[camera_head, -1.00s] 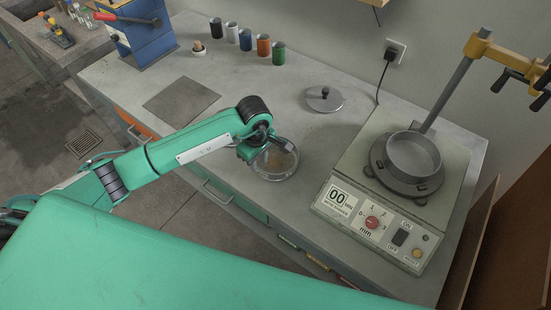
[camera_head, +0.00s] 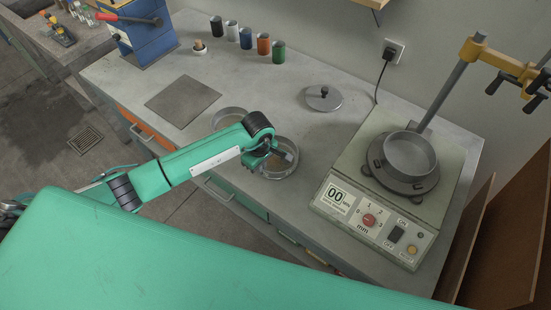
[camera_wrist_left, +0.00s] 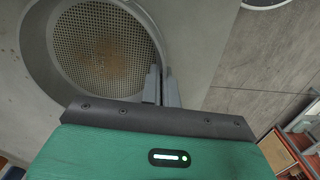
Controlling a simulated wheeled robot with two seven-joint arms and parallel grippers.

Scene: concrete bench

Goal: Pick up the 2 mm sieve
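A round grey metal sieve (camera_head: 268,174) with a brownish mesh floor is near the bench's front edge in the head view. It fills the upper left of the left wrist view, where its perforated mesh (camera_wrist_left: 100,45) shows clearly. I cannot tell whether the sieve is off the bench. No size mark is readable. My right gripper is not in view.
A second round grey ring (camera_head: 230,109) is partly hidden behind my left arm. A lid (camera_head: 323,98) lies behind. The shaker (camera_head: 330,210) with a pan (camera_head: 410,155) stands right. Several coloured cups (camera_head: 263,45) line the back. A dark mat (camera_head: 182,101) lies left.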

